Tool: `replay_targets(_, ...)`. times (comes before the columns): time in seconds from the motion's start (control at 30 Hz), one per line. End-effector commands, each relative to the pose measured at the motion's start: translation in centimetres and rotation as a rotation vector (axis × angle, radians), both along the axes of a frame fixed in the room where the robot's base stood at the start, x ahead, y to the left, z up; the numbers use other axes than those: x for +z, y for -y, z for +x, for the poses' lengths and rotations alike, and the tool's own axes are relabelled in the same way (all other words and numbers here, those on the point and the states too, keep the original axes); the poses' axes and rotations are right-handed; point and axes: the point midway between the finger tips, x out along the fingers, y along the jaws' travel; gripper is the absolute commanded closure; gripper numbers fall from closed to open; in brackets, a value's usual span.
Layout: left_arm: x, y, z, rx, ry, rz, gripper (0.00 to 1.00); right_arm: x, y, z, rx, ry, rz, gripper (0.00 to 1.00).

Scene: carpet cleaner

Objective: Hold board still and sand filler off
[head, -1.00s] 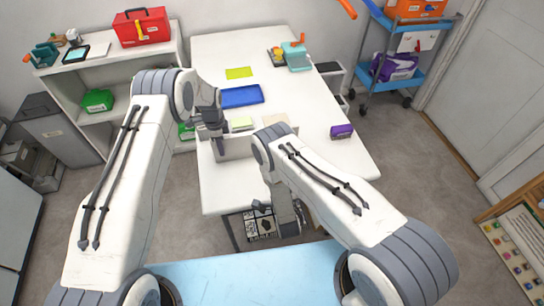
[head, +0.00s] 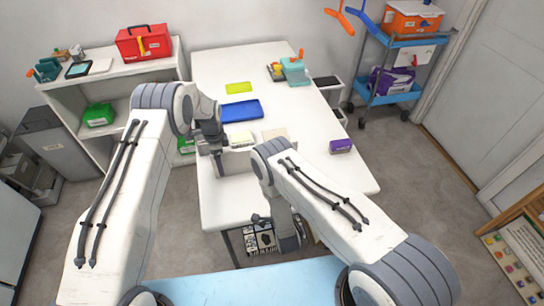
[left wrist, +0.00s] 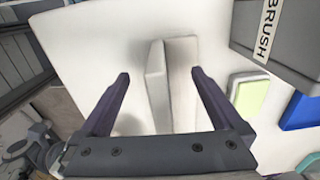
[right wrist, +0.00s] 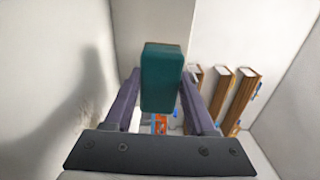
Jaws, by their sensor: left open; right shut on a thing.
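A pale upright board (head: 236,162) stands on the white table near its front left. In the left wrist view, the board (left wrist: 156,85) lies between the two fingers of my left gripper (left wrist: 160,75). The gripper is open, with gaps on both sides of the board. In the head view it is partly hidden by its own wrist. My right gripper (right wrist: 160,76) is shut on a teal block (right wrist: 161,80), which shows large in the right wrist view. In the head view the right arm hides the block. I cannot make out any filler.
A blue tray (head: 242,111), a yellow-green piece (head: 238,88), a beige square (head: 274,135) and a purple box (head: 341,146) lie on the table (head: 320,185). A grey box marked BRUSH (left wrist: 282,40) is close beside my left gripper. The table's right front is clear.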

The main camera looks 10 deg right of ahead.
Motion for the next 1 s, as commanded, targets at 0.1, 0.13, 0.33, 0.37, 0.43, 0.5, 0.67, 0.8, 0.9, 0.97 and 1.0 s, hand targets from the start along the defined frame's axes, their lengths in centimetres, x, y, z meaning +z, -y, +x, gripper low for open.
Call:
replay_targets(0.1, 0.6, 0.0, 0.0, 0.0, 0.0, 0.0, 0.0, 0.4, 0.0, 0.0, 0.0, 0.001, 0.0, 1.0)
replay_targets(0.13, 0.8, 0.0, 0.0, 0.0, 0.0, 0.0, 0.0, 0.5, 0.0, 0.0, 0.0, 0.001, 0.0, 1.0)
replay_targets(0.33, 1.6, 0.0, 0.0, 0.0, 0.001, 0.0, 0.0, 0.9, 0.0, 0.0, 0.0, 0.001, 0.0, 1.0)
replay_targets(0.37, 1.7, 0.0, 0.0, 0.0, 0.001, 0.0, 0.0, 0.9, 0.0, 0.0, 0.0, 0.001, 0.0, 1.0)
replay_targets(0.43, 2.0, 0.0, 0.0, 0.0, 0.001, 0.0, 0.0, 1.1, 0.0, 0.0, 0.0, 0.001, 0.0, 1.0)
replay_targets(0.5, 2.3, 0.0, 0.0, 0.0, 0.001, 0.0, 0.0, 1.2, 0.0, 0.0, 0.0, 0.001, 0.0, 1.0)
replay_targets(0.67, 2.9, 0.0, 0.0, 0.0, 0.001, 0.0, 0.0, 1.5, 0.0, 0.0, 0.0, 0.001, 0.0, 1.0)
replay_targets(0.8, 3.5, 0.0, 0.0, 0.0, 0.001, 0.0, 0.0, 1.8, 0.0, 0.0, 0.0, 0.001, 0.0, 1.0)
replay_targets(0.9, 3.8, 0.0, 0.0, 0.0, 0.0, 0.0, 0.0, 2.0, 0.0, 0.0, 0.0, 0.001, 0.0, 1.0)
replay_targets(0.97, 4.1, 0.0, 0.0, 0.0, 0.0, 0.0, 0.0, 2.2, 0.0, 0.0, 0.0, 0.001, 0.0, 1.0)
replay_targets(1.0, 4.2, 0.0, 0.0, 0.0, 0.0, 0.0, 0.0, 2.2, 0.0, 0.0, 0.0, 0.001, 0.0, 1.0)
